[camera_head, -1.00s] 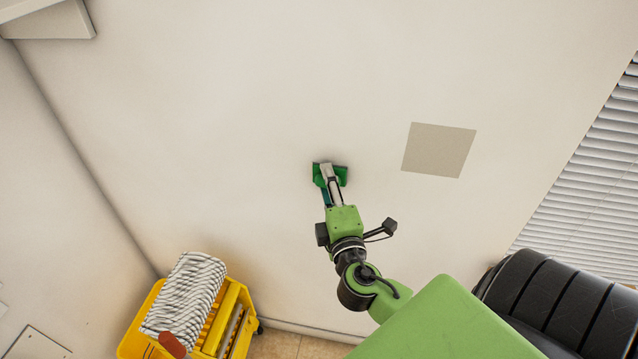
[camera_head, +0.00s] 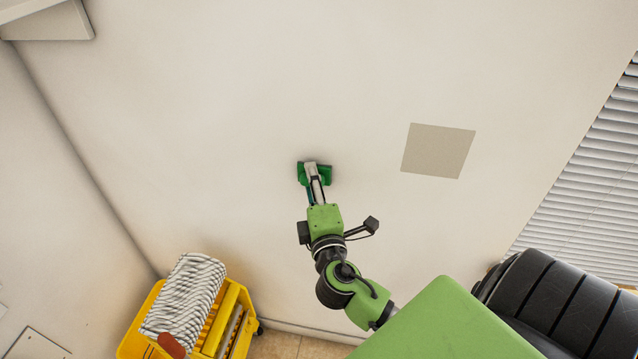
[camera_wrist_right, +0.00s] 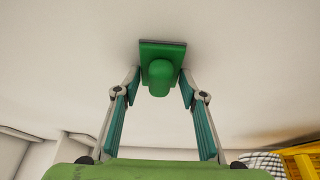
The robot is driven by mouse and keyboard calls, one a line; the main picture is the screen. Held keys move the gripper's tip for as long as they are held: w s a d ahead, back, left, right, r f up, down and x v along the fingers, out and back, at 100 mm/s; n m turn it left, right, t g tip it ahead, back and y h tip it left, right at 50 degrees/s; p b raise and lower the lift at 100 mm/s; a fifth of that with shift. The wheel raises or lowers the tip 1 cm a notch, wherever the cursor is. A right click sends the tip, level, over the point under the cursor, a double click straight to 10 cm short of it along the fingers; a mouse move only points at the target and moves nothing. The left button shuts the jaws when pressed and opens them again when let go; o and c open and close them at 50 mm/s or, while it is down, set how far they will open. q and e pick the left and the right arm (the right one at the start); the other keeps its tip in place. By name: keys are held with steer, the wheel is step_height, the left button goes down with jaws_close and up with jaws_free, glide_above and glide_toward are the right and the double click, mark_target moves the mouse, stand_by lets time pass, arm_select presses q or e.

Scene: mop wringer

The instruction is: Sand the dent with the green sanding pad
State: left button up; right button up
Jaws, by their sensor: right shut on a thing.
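The green sanding pad (camera_head: 302,173) is at the white wall in the middle of the head view. My right gripper (camera_head: 314,172) is shut on it. In the right wrist view, the green sanding pad (camera_wrist_right: 162,50) has a rounded knob, and the fingertips of my right gripper (camera_wrist_right: 160,80) sit on either side of that knob. The pad's flat face is turned to the wall and appears to be against it. I cannot make out the dent; the pad and gripper may cover it. My left gripper is not in view.
A square beige patch (camera_head: 438,151) is on the wall to the right of the pad. A yellow mop bucket (camera_head: 236,300) with a striped roller-like mop head (camera_head: 184,295) stands at the lower left. Blinds (camera_head: 590,180) hang at the right. The wall around the pad is clear.

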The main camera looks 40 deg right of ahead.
steer(key=shift+w+a, duration=0.65)
steer(key=shift+w, duration=0.15)
steer(key=shift+s, duration=0.1)
steer(key=shift+s+a+f, duration=0.15)
steer(key=shift+s+a, duration=0.2)
steer(key=shift+a, duration=0.1)
steer(key=shift+s+a+b, duration=0.55)
steer(key=shift+s+a, duration=1)
steer(key=shift+a, duration=0.3)
steer(key=shift+s+a+b, duration=0.4)
steer(key=shift+s+a, duration=0.6)
steer(key=shift+a, duration=0.1)
